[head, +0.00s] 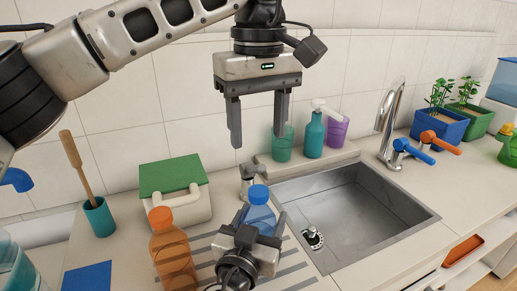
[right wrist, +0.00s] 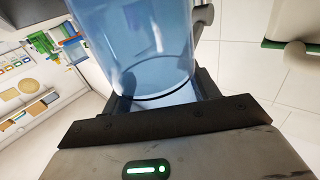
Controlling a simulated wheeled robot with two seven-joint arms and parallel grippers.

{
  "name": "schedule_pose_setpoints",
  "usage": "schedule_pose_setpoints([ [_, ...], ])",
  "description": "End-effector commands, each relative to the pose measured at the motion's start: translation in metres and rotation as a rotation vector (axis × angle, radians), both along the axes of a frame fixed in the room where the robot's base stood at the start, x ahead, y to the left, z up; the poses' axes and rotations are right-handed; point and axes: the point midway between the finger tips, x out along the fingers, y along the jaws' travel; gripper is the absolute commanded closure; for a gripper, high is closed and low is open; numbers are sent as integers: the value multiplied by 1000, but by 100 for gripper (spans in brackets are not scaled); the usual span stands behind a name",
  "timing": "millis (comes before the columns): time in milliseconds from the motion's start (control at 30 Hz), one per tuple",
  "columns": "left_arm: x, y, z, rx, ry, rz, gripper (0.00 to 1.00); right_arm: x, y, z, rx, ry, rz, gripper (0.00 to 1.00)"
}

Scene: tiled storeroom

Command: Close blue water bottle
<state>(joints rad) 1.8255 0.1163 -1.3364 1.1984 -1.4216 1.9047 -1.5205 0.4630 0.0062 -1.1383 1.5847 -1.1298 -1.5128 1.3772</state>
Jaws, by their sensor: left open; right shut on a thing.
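The blue water bottle (head: 259,220) stands upright, or nearly so, left of the sink in the head view. A darker blue round top, like a cap (head: 258,194), shows at its upper end; I cannot tell how firmly it sits. My right gripper (head: 261,225) is shut on the bottle's body and hides its lower part. In the right wrist view the clear blue bottle (right wrist: 135,40) lies between the fingers. My left gripper (head: 258,138) is open and empty, pointing down above the bottle, apart from it.
An orange bottle (head: 173,255) stands close on the left, before a green-lidded container (head: 175,190). The sink (head: 350,220) is on the right with a tall tap (head: 388,130). A small metal fixture (head: 248,180) is just behind the bottle. A teal dispenser (head: 314,135) and cups stand behind.

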Motion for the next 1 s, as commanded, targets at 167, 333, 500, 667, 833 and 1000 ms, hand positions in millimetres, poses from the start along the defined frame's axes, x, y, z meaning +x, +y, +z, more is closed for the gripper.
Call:
schedule_pose_setpoints([
  [167, 0, 0, 8, -1, 0, 0, 45, 0, 0, -1, 0, 1, 0, 100],
  [333, 0, 0, 8, -1, 0, 0, 45, 0, 0, -1, 0, 1, 0, 100],
  [500, 0, 0, 8, -1, 0, 0, 45, 0, 0, -1, 0, 1, 0, 15],
  [667, 0, 0, 8, -1, 0, 0, 45, 0, 0, 0, 0, 1, 0, 15],
  [833, 0, 0, 6, -1, 0, 0, 45, -4, 2, -1, 1, 2, 1, 15],
  [1000, 0, 0, -3, -1, 0, 0, 45, -28, 10, -4, 5, 3, 2, 15],
])
